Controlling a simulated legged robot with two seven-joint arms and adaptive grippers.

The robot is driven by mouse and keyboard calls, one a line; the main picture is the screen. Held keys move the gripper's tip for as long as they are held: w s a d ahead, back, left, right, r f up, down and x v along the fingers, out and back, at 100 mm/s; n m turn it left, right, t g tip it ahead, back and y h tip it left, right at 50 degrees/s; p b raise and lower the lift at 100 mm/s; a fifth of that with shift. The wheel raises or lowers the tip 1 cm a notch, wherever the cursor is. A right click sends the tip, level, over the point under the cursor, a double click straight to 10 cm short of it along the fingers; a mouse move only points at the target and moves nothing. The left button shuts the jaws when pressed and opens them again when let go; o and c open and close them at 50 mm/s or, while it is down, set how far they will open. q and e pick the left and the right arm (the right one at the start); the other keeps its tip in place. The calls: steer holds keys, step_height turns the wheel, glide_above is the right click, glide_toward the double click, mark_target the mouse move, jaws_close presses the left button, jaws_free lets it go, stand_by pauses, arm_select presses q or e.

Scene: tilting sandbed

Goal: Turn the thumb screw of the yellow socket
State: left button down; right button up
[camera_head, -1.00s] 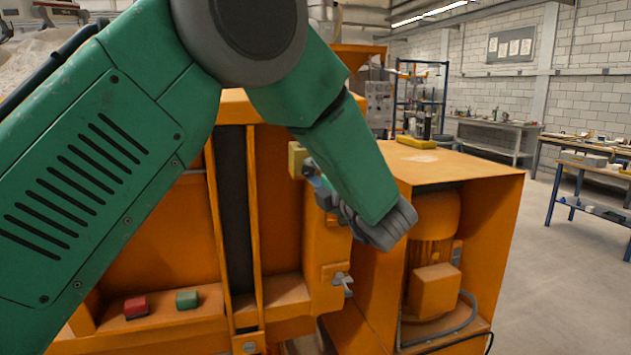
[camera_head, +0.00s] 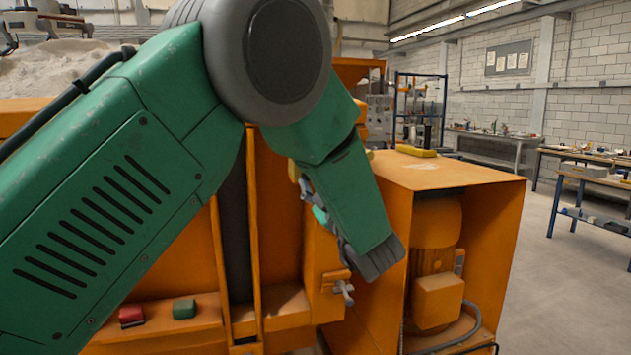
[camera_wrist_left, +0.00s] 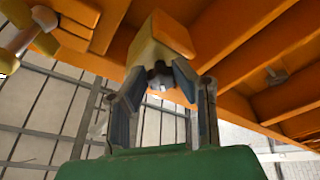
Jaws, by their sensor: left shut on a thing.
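The yellow socket (camera_wrist_left: 163,42) is a pale yellow block on the orange frame, at the top middle of the left wrist view. A small dark thumb screw (camera_wrist_left: 160,77) sticks out of its near face. My left gripper (camera_wrist_left: 156,78) has its two fingers on either side of the screw and is shut on it. In the head view my left gripper (camera_head: 312,195) is at the machine's front, largely covered by my green forearm. The socket is almost wholly hidden there. My right gripper is not in view.
Another orange block with a metal screw handle (camera_head: 344,291) sits lower on the machine. A red button (camera_head: 131,316) and a green button (camera_head: 184,308) are on the ledge at left. An orange motor cabinet (camera_head: 455,178) stands close to the right. Open floor lies beyond it.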

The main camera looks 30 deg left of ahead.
arm_select(q)
steer(key=shift+s+a+f+m+t+h+p, duration=0.15)
steer(key=shift+m+t, duration=0.5)
steer(key=shift+m, duration=1.1)
steer(key=shift+w+m+t+h+p, duration=0.1)
steer(key=shift+m+t+h+p, duration=0.35)
steer(key=shift+m, duration=1.25)
steer(key=shift+s+a+f+m+t+p, duration=0.1)
steer(key=shift+m+t, duration=0.7)
steer(key=shift+m, duration=0.95)
steer(key=shift+r, duration=0.1)
steer(key=c, duration=1.6)
jaws_free()
steer(key=shift+o, duration=1.4)
